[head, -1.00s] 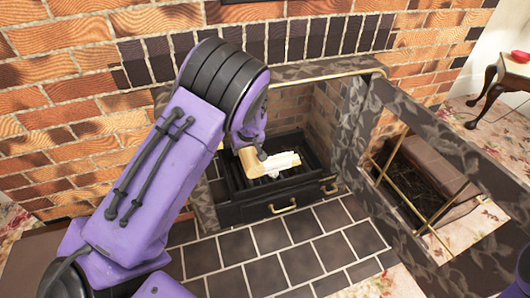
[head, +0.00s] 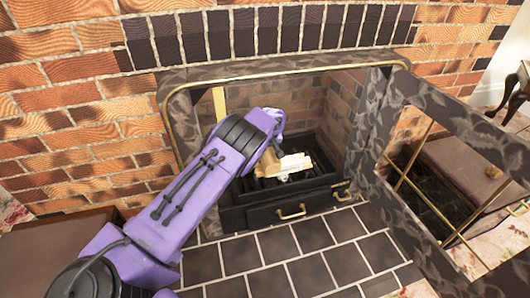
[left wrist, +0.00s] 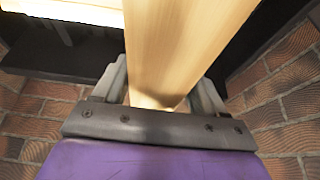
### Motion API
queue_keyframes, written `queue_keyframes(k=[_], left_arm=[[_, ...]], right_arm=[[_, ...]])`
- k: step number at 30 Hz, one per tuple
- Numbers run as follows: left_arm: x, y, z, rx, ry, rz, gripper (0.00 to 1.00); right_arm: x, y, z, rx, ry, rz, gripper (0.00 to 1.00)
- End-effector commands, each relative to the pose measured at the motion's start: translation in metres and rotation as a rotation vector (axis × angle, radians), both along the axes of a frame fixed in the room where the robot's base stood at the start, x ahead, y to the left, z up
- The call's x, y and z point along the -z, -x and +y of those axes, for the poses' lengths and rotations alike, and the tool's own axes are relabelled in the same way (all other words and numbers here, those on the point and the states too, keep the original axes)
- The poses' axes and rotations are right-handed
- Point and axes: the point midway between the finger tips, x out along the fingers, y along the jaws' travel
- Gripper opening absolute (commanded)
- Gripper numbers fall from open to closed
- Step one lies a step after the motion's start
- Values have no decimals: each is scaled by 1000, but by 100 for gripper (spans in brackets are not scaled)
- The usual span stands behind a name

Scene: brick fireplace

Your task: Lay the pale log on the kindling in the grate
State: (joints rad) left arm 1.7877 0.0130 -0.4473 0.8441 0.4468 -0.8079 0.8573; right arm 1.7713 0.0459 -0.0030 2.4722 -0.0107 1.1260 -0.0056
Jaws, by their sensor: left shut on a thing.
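The pale log (left wrist: 185,45) is held between the two fingers of my left gripper (left wrist: 162,92), filling the middle of the left wrist view. In the head view, my left gripper is inside the fireplace opening, over the left part of the dark grate (head: 262,213); its fingers are mostly hidden by my arm. The log (head: 268,162) shows as a short tan piece beside pale kindling (head: 294,165) in the grate. A bright pale piece (left wrist: 75,10) crosses the top left of the left wrist view. I cannot tell whether the log touches the kindling. My right gripper is out of view.
A dark stone surround with a brass edge (head: 285,70) frames the opening, with brick walls inside. A marbled panel (head: 445,150) stands at the right. A pale yellow upright strip (head: 219,102) shows at the opening's left. The tiled hearth (head: 255,248) in front is clear.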

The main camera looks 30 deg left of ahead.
Motion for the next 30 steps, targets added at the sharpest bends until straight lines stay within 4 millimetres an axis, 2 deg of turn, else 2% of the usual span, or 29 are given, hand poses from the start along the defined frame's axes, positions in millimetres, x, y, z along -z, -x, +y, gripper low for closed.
queue_keyframes(k=[8,9,11,20,30], left_arm=[[1,0,0,0,1,-2,25],[2,0,0,-1,1,-1,78],[1,0,0,-1,1,-1,97],[-1,0,0,-1,1,-1,97],[-61,14,-17,0,1,-1,97]], right_arm=[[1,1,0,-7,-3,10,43],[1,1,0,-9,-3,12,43],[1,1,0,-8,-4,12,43],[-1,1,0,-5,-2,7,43],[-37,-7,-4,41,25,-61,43]])
